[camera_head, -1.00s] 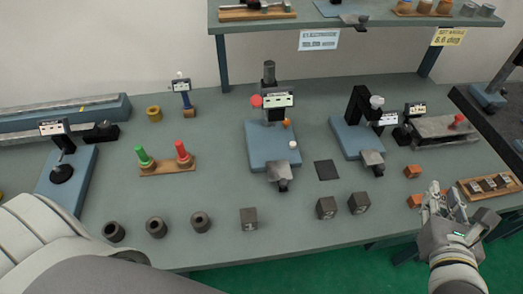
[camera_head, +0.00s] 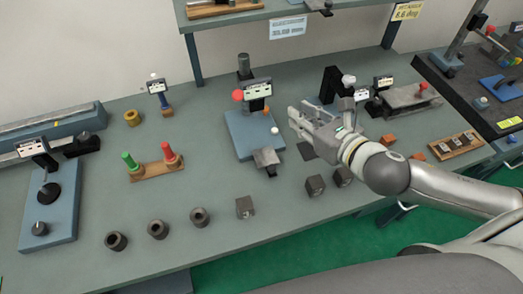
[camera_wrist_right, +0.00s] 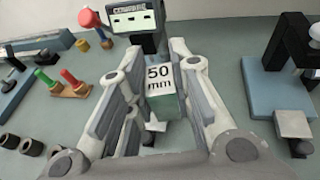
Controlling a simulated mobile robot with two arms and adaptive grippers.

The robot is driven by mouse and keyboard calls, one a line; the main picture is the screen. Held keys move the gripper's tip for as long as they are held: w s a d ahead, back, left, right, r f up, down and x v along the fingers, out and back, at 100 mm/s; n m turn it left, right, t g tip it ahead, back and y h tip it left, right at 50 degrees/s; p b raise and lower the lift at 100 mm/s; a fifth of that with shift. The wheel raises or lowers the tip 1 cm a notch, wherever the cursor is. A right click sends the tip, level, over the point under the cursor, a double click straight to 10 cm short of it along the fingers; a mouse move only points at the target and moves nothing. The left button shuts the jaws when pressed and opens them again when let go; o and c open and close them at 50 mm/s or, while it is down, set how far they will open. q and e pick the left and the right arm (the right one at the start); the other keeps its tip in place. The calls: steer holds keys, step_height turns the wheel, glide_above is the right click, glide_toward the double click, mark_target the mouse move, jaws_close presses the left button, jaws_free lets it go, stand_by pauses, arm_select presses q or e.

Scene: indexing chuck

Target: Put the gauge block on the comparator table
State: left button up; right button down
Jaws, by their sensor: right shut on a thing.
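The gauge block (camera_wrist_right: 163,82), a pale block marked "50 mm" on top, sits between the fingers of my right gripper (camera_wrist_right: 158,85) in the wrist view. In the head view my right gripper (camera_head: 294,117) is shut just right of the comparator's blue base (camera_head: 235,132); the block is hard to make out there. The comparator (camera_head: 257,90) has a dark column, a display and a red ball. In the wrist view its display (camera_wrist_right: 133,18) is beyond the block. The block appears apart from the comparator; its exact height is unclear. My left gripper is out of view.
A second blue-based stand (camera_head: 348,80) is partly hidden behind my right gripper. Dark blocks (camera_head: 245,207) and ring-like parts (camera_head: 158,229) line the front. A wooden rack with green and red plugs (camera_head: 155,172) stands left. A shelf (camera_head: 240,20) overhangs the back.

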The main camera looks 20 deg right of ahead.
steer(key=shift+s+r+n+g+y+p, duration=0.2)
steer(key=shift+s+n+g+y+p, duration=0.2)
steer(key=shift+n+y, duration=0.3)
steer(key=s+a+f+n+g+y+p, duration=0.1)
steer(key=s+f+n+g+y+p, duration=0.15)
steer(key=s+n+y, duration=0.2)
steer(key=b, duration=0.2)
glide_above(266, 156)
steer(key=shift+n+g+y, duration=0.25)
steer(key=shift+g+y, duration=0.2)
steer(key=f, duration=0.9)
steer(key=shift+s+d+f, duration=0.1)
steer(key=shift+s, duration=0.15)
steer(key=shift+w+f, duration=0.2)
steer(key=shift+f, duration=0.25)
step_height(266, 156, down, 3)
steer(key=b, duration=0.3)
steer(key=shift+w+f, duration=0.1)
steer(key=shift+f, duration=0.05)
